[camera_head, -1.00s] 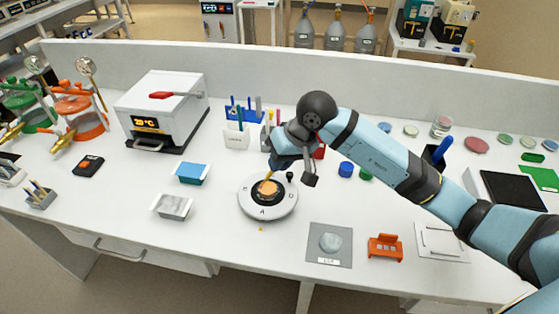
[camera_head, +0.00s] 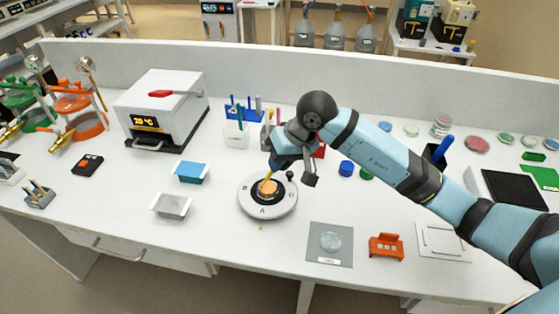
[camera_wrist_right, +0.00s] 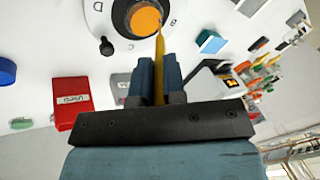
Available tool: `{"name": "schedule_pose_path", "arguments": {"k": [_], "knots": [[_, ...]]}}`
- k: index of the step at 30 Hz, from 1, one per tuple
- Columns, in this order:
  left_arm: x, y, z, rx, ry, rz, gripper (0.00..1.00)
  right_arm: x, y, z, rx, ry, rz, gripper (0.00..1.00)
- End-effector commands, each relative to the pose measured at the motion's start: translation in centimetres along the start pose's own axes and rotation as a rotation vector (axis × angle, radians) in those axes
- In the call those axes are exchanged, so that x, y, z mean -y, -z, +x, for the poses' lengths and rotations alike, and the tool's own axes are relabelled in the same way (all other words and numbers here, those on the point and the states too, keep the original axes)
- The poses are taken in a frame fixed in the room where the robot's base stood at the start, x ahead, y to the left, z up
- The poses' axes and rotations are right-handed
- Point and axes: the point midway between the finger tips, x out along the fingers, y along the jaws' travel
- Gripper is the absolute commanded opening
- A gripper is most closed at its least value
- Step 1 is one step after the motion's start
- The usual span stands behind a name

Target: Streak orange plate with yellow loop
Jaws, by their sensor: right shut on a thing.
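The orange plate (camera_head: 268,188) sits in the dark centre of a round white turntable marked with letters. It also shows in the right wrist view (camera_wrist_right: 144,18). My right gripper (camera_wrist_right: 159,75) is shut on the yellow loop (camera_wrist_right: 160,52), a thin yellow tool that points out between the fingers toward the plate. In the head view the yellow loop (camera_head: 268,176) slants down to the plate; I cannot tell whether its tip touches the surface. The white turntable (camera_head: 259,207) stands on the bench. My left gripper is not in view.
A blue tray (camera_head: 191,172) and a grey tray (camera_head: 172,206) lie left of the turntable. A clear dish (camera_head: 330,241) on a grey mat and an orange rack (camera_head: 386,246) lie to the right. A white oven-like box (camera_head: 160,108) and tool holders stand behind.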

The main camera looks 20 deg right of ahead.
Motion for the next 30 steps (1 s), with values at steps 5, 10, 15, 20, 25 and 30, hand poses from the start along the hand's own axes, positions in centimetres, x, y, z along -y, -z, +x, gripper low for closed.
{"name": "schedule_pose_path", "arguments": {"k": [5,10,15,20,25,30], "knots": [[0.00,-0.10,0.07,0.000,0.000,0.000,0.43,-0.03,-0.02,0.09,0.000,0.000,0.000,0.00],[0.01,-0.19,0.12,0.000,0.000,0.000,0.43,-0.06,-0.04,0.15,0.000,0.000,0.000,0.00],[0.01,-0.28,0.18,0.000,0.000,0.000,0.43,-0.08,-0.06,0.22,0.000,0.000,0.000,0.00],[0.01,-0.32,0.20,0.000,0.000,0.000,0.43,-0.08,-0.07,0.23,0.000,0.000,0.000,0.00],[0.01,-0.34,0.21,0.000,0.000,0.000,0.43,-0.09,-0.07,0.23,0.000,0.000,0.000,0.00],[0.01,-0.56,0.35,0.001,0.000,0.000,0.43,-0.22,-0.15,0.24,0.000,0.000,0.000,0.00]]}}
